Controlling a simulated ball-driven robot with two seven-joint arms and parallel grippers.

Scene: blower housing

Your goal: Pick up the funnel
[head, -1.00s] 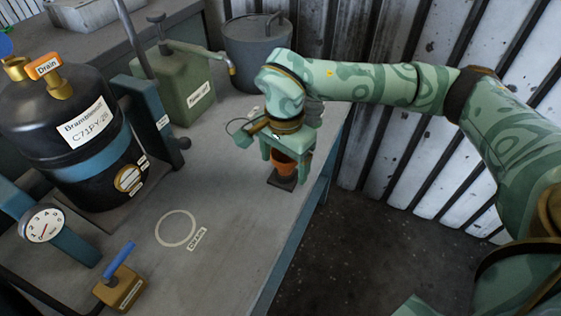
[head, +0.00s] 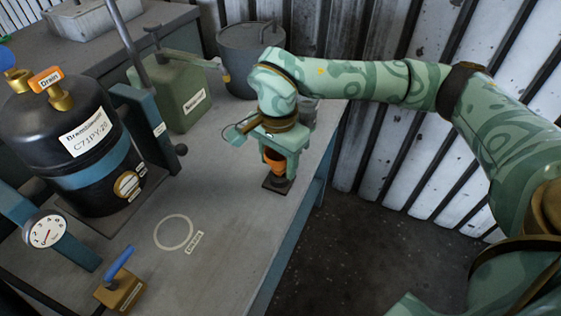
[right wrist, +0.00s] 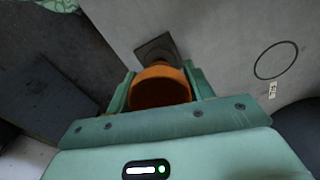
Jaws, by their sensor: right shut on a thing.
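The orange funnel (head: 275,159) is between the fingers of my right gripper (head: 276,163), above a small dark square base (head: 277,184) near the bench's right edge. In the right wrist view the funnel (right wrist: 160,88) shows its round open mouth, with a green finger against each side. My right gripper is shut on it. The dark base (right wrist: 158,50) also shows beyond the funnel there. I cannot tell whether the funnel's lower end is clear of the base. My left gripper is not in view.
A black tank (head: 75,150) with a drain valve stands at the left. A green can (head: 182,95) and a grey bucket (head: 250,60) stand behind. A blue-handled valve (head: 120,288) is in front. The bench around the painted circle (head: 174,232) is clear.

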